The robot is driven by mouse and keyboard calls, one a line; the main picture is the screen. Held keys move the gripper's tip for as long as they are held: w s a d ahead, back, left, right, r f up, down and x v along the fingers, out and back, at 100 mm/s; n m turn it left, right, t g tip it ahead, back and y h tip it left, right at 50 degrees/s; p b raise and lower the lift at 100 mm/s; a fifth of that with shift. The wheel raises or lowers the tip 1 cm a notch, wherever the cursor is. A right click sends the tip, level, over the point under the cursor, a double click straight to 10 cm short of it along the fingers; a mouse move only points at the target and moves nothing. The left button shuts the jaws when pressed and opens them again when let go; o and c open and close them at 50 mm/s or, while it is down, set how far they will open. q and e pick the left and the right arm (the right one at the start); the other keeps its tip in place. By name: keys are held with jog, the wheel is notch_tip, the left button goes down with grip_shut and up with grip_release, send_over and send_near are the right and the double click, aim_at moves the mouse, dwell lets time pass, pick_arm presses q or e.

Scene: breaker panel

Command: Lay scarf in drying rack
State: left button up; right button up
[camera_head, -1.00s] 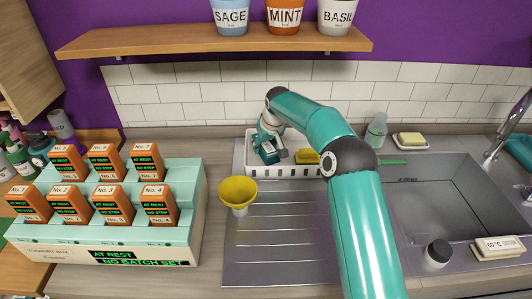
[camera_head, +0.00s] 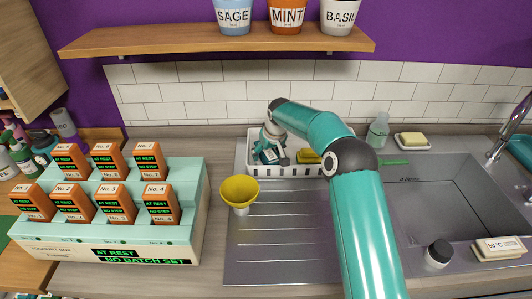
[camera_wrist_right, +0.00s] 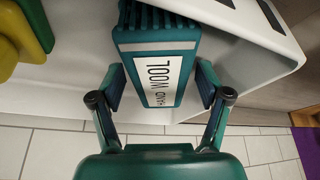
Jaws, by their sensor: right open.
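The scarf is a teal folded block with a white label reading "HAND WOOL" (camera_wrist_right: 160,78); it has a pale stripe and a fringed end. It lies inside the white drying rack (camera_wrist_right: 262,48), which shows in the head view (camera_head: 290,171) as a slotted basket behind the steel drainer. My right gripper (camera_wrist_right: 161,88) is open, with one finger on each side of the scarf and small gaps visible. In the head view the right gripper (camera_head: 271,153) reaches down into the rack's left part. The rack floor under the scarf is hidden. My left gripper is not in view.
A yellow funnel (camera_head: 239,192) stands in front on the drainer. The tiled wall (camera_head: 200,121) is close behind. The sink (camera_head: 440,205) is at right, the terraced box of orange units (camera_head: 105,212) at left.

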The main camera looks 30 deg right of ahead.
jog(key=shift+r, duration=0.1)
jog(key=b+v, duration=0.1)
jog(key=v, duration=1)
jog(key=shift+s+r+b, duration=0.1)
jog(key=shift+b, duration=0.25)
jog(key=shift+s+a+r, duration=0.1)
jog(key=shift+s+r, duration=0.05)
jog(key=shift+r, duration=0.2)
